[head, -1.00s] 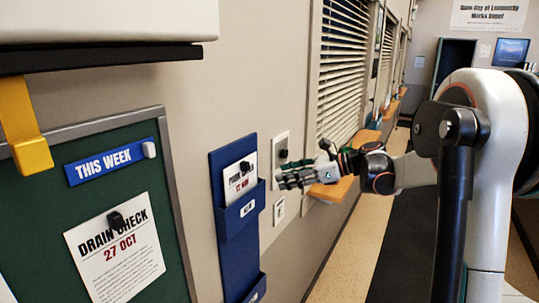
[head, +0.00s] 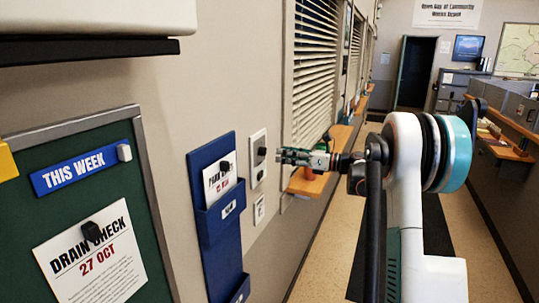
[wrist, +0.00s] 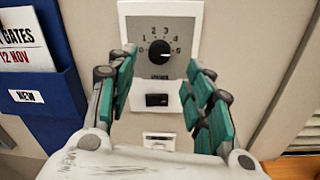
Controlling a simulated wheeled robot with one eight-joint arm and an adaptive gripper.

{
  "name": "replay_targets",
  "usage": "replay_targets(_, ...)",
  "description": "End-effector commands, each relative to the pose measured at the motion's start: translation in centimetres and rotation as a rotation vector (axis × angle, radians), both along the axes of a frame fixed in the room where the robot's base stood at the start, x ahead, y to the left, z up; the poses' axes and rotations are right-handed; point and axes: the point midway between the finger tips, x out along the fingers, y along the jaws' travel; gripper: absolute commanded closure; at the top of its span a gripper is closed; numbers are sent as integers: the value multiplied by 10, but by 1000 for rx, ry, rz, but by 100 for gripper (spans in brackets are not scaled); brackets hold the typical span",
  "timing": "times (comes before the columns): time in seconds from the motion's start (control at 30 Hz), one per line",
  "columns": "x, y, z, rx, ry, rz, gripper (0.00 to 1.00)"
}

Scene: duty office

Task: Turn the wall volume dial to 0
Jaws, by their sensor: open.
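The volume dial (wrist: 160,50) is a round black knob on a light grey wall plate (wrist: 188,20), with a printed scale from 0 at left to 5 at right. A small pale mark shows near the knob's top, but its exact setting is too small to tell. In the head view the dial (head: 262,151) shows side-on on its plate. My gripper (wrist: 161,62) is open, its green-padded fingers either side of the dial in the wrist view. In the head view my gripper (head: 281,156) is just right of the dial, with a small gap visible.
A black switch (wrist: 157,99) sits below the dial, and a smaller plate (head: 259,209) is lower on the wall. A blue document holder (head: 213,215) hangs left of the dial. A window with blinds (head: 317,75) and a wooden ledge (head: 306,184) are to the right.

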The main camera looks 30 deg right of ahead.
Motion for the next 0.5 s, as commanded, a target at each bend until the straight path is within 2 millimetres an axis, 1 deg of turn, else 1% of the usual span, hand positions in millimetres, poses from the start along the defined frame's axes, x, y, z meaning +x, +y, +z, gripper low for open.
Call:
replay_targets(0.03, 8, 8, -1, 0, 0, 2, 53)
replay_targets(0.2, 30, 27, 0, -1, 0, 2, 53)
replay_targets(0.33, 41, 36, 0, -1, -1, 0, 53)
replay_targets(0.5, 48, 42, 0, -1, 0, 0, 53)
